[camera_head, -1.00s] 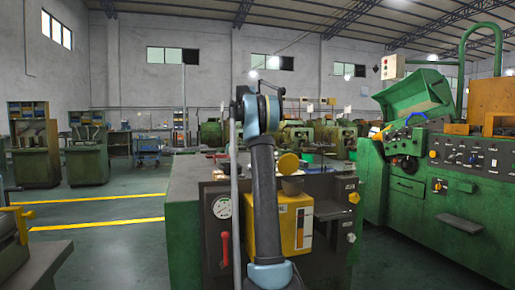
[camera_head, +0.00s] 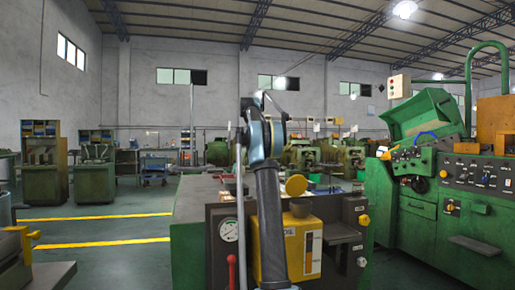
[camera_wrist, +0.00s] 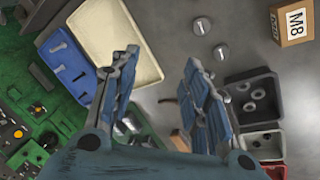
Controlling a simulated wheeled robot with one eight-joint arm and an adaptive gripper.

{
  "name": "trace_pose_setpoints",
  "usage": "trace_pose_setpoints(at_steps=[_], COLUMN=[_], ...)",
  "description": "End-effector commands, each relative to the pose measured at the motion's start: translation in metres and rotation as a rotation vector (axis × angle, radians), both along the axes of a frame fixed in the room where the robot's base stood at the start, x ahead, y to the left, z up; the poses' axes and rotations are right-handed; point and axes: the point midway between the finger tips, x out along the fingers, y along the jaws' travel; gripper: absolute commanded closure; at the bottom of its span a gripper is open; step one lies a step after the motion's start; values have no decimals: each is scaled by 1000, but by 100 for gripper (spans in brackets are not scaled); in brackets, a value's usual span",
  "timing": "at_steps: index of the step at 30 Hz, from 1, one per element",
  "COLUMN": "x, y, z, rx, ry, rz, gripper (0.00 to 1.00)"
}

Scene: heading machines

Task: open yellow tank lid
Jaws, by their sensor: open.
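The yellow oil tank (camera_head: 304,250) is on the front of the green machine, partly hidden by my arm in the head view. Its round yellow lid (camera_head: 296,185) stands tilted up, with its disc facing the camera, above a dark grey filler neck (camera_head: 300,208). I cannot tell whether the lid and neck touch. My gripper (camera_wrist: 162,60) is open and empty in the wrist view, its two fingers wide apart over a grey bench surface with trays. In the head view the fingers cannot be made out behind the arm. Neither tank nor lid is recognisable in the wrist view.
The wrist view shows a cream tray (camera_wrist: 115,40), a blue tray (camera_wrist: 66,62) with bolts, a dark bin (camera_wrist: 252,97) with rings and an M8 box (camera_wrist: 293,22). A large green machine (camera_head: 415,205) stands at the right. Floor is open at the left.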

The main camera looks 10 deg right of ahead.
Motion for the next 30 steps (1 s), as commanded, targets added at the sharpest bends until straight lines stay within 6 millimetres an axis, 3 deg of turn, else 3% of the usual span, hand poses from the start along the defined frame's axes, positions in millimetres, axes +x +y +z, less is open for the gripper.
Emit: trace_pose_setpoints(at_steps=[15,30], x=[7,7], y=[16,20], z=[57,69], rx=[0,0], ry=[0,1], rz=[0,0], gripper=[57,57])
